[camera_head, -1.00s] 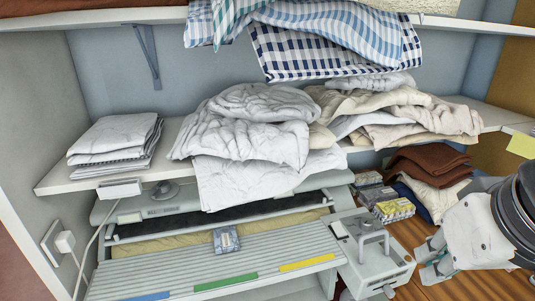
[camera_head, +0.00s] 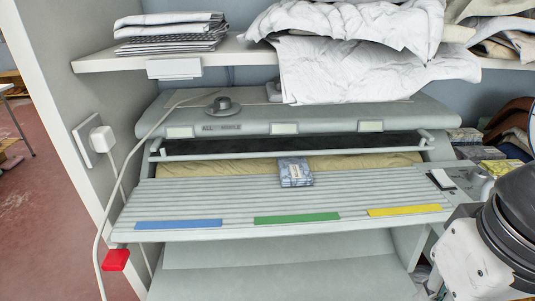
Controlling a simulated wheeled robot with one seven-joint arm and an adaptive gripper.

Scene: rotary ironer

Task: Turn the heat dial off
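The rotary ironer (camera_head: 250,215) stands under a shelf, with a slatted front board and a grey top cover. A round dark grey knob (camera_head: 222,105) sits on the cover's left part, above a small lettered label (camera_head: 221,127). It looks like a dial, but no heat marking or pointer can be read. My gripper (camera_head: 437,284) is low at the right edge, well apart from this knob. Its fingers are small and partly hidden by my wrist, so their opening is unclear.
A shelf (camera_head: 120,62) with folded linen and a rumpled white cloth (camera_head: 365,65) overhangs the ironer. A small patterned packet (camera_head: 295,172) lies on the board. A white cable runs from the wall plug (camera_head: 102,139). A red block (camera_head: 116,260) is at the lower left.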

